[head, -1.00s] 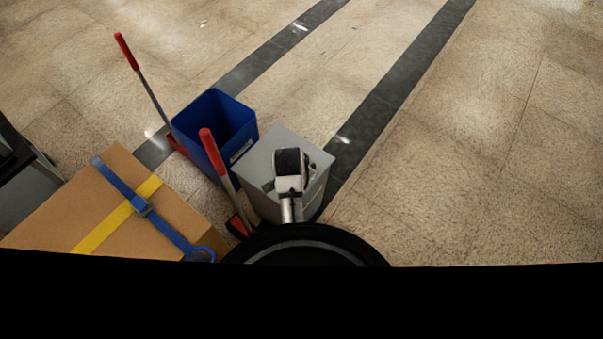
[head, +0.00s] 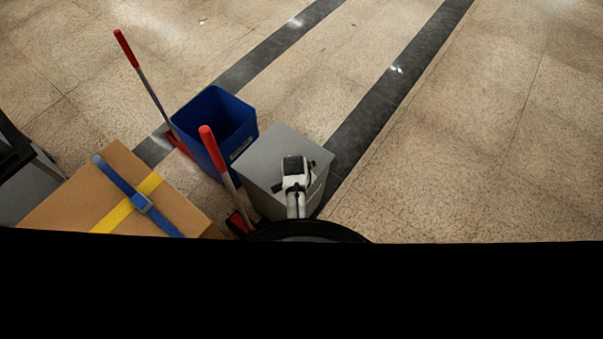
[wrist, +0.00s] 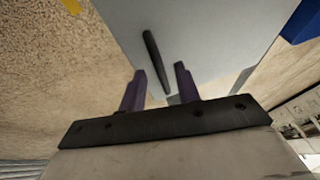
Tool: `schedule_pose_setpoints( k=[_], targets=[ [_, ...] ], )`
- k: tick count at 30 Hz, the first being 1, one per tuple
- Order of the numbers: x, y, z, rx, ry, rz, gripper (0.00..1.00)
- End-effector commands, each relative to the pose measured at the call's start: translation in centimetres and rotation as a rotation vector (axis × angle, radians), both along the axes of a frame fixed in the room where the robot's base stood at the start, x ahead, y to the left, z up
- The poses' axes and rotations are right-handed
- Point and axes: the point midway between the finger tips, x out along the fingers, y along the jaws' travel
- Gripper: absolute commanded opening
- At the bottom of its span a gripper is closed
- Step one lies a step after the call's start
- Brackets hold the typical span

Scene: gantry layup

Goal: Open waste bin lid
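The grey waste bin (head: 262,155) stands at the centre of the head view, and its flat top looks shut. Its grey face fills the upper part of the wrist view (wrist: 215,35). A dark bar handle (wrist: 151,48) lies on that face. My gripper (wrist: 159,69) is open, its two purple fingers apart. The handle's near end shows in the gap between the fingers. I cannot tell whether they touch it. In the head view my wrist covers part of the bin, and the fingertips are hidden.
A blue open bin (head: 213,121) stands just behind and left of the grey one. Two red-handled tools (head: 212,150) (head: 126,48) stand upright close by. A strapped cardboard box (head: 115,185) is at left. The floor to the right (head: 480,150) is clear.

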Motion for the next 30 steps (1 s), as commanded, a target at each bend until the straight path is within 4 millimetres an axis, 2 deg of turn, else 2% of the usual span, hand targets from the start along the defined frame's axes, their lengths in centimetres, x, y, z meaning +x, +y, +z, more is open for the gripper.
schedule_pose_setpoints(
  k=[9, 17, 30],
  targets=[
    [0.09, -0.02, -0.19, 0.000, 0.000, 0.000, 0.33],
    [0.07, -0.02, -0.19, 0.000, 0.000, 0.000, 0.00],
    [0.41, -0.01, 0.00, -0.007, 0.005, 0.001, 0.00]
  ],
)
